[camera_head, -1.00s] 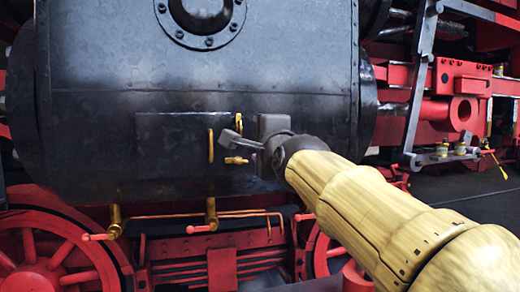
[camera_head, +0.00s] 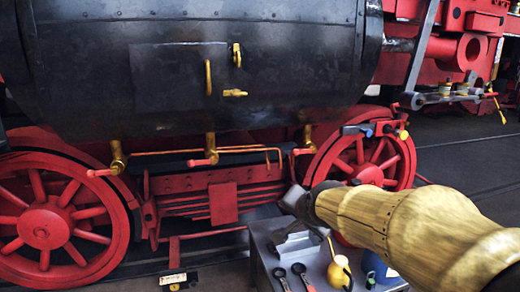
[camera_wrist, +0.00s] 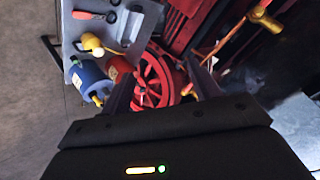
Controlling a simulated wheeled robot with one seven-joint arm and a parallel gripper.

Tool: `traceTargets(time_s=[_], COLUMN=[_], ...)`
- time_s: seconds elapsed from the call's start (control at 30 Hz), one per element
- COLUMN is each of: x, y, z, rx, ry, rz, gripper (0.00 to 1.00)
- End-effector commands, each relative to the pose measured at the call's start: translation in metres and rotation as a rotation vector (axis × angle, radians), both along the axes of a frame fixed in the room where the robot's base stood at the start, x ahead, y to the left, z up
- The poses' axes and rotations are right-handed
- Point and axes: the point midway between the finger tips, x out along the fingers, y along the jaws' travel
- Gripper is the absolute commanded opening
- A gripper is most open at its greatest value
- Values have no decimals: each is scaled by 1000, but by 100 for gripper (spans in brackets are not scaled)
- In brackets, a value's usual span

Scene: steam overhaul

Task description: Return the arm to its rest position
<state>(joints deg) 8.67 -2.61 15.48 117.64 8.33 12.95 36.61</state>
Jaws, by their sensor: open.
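My arm reaches in from the lower right in the head view, a pale wood-coloured sleeve ending in a dark wrist. My gripper (camera_head: 294,200) is at its end, above the grey tool table (camera_head: 262,268) and in front of the locomotive's red running gear. In the wrist view the dark fingers of my gripper (camera_wrist: 160,88) stand apart with nothing between them. A red spoked wheel shows beyond them. The black cylinder casing (camera_head: 130,75) carries a flat rectangular panel (camera_head: 175,80) with brass latches (camera_head: 237,55). My gripper is below and right of the panel, apart from it.
On the table lie wrenches (camera_head: 283,280) and a yellow oil can (camera_head: 339,272), with a blue can (camera_head: 375,266) beside them. A red wheel (camera_head: 45,225) and brass drain cocks (camera_head: 211,148) line the locomotive's underside. Dark floor at the right is clear.

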Motion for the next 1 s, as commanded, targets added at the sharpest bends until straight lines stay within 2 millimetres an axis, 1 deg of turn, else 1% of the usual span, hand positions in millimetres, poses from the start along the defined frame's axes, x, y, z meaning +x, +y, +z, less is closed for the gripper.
traceTargets(time_s=[0.03,0.07,0.1,0.17,0.2,0.3,0.4,0.5,0.63,0.7,0.87,0.97,1.0], x=[-13,-21,-34,-53,-66,-99,-128,-157,-194,-190,-189,-189,-189], y=[-7,-12,-18,-27,-33,-44,-52,-59,-66,-66,-66,-66,-65], z=[-29,-45,-66,-95,-112,-147,-174,-196,-219,-199,-176,-159,-150], rx=[-60,-99,-147,-216,-255,-335,-393,-435,-479,-480,-479,-478,-478], ry=[64,100,149,222,267,367,451,526,615,606,604,602,602], rz=[34,58,92,148,185,277,359,440,545,541,538,537,537], gripper=[62,62,62,62,62,62,62,62,62,62,62,62,62])
